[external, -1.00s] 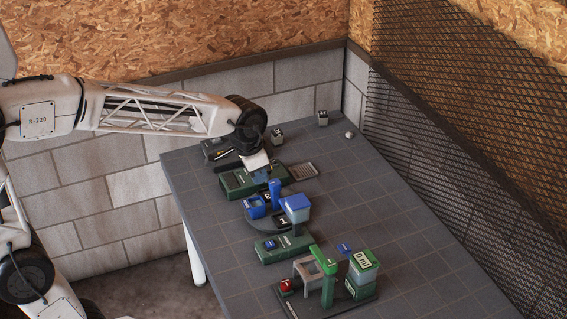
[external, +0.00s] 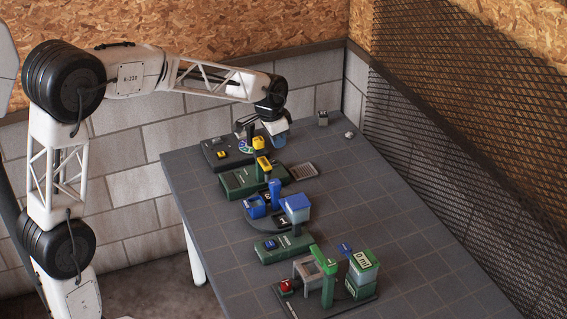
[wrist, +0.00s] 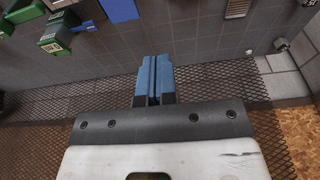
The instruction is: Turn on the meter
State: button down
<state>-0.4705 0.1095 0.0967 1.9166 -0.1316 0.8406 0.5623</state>
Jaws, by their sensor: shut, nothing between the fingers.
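Several devices stand in a row on the grey table, and I cannot tell for sure which is the meter. The dark device (external: 222,155) at the far end has a yellow button (external: 221,154) and a round coloured dial (external: 246,147). A green-based device (external: 237,182) with a yellow part stands in front of it. A box with a "0 ml" display (external: 364,262) stands at the near end. My gripper (external: 280,141) is over the far end, right of the dial. In the wrist view its blue fingers (wrist: 154,62) are together and empty.
A blue device (external: 296,208) and a green base with a blue button (external: 271,245) stand mid-row. A red button (external: 286,286) is at the near end. A small block (external: 323,118) and white ball (external: 349,134) lie at the back. The table's right side is clear.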

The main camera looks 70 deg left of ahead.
jog(key=w+a+f, duration=0.3)
jog(key=a+f, duration=0.1)
jog(key=a, duration=0.4)
jog(key=w+a+f, duration=0.2)
jog(key=a+f, duration=0.1)
jog(key=a, duration=0.4)
send_over(273, 161)
jog(key=s, duration=0.3)
jog(key=s+x, duration=0.1)
jog(key=x, duration=0.6)
jog(key=shift+s+f, duration=0.45)
jog(key=shift+f, duration=0.1)
jog(key=shift+x, duration=7)
jog(key=shift+w+f, duration=0.1)
